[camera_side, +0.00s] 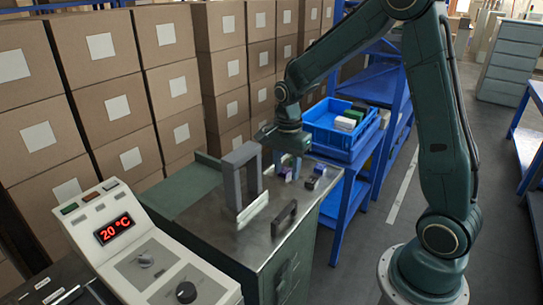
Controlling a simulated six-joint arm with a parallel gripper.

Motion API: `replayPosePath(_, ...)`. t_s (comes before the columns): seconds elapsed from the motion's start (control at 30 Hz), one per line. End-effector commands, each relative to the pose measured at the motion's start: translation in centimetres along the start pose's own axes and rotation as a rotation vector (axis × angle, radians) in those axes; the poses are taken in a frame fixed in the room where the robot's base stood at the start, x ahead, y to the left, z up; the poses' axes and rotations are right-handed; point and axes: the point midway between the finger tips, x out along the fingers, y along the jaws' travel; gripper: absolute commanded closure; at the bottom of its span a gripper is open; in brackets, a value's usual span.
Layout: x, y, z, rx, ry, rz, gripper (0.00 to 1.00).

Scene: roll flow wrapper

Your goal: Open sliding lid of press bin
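A green-grey metal cabinet (225,225) with a flat metal top stands in the middle; it appears to be the press bin. A dark bar handle (285,217) is fixed on the top near its front right, seemingly on the lid. I see no clear opening in the top, and the lid's edges are hard to make out. My gripper (287,164) points down above the far right part of the top, behind the handle and apart from it. Its fingers are small and partly merge with small purple items below, so whether it is open is unclear.
A grey arch (229,172) with a white plate (252,211) stands left of the handle. Small purple and dark blocks (316,178) sit at the top's right edge. A blue tray (328,138) stands on a shelf behind. A control panel (140,250) is front left; stacked cartons (110,105) line the back.

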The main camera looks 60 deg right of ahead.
Motion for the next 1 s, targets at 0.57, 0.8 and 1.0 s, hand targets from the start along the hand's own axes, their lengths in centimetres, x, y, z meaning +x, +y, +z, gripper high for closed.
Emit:
replayPosePath(0.57, 4.2, 0.1, 0.0, -0.003, -0.001, 0.004, 0.62)
replayPosePath(0.8, 7.7, 0.1, 0.0, -0.003, -0.001, 0.004, 0.62)
replayPosePath(1.0, 10.3, 0.1, 0.0, -0.004, -0.001, 0.003, 0.62)
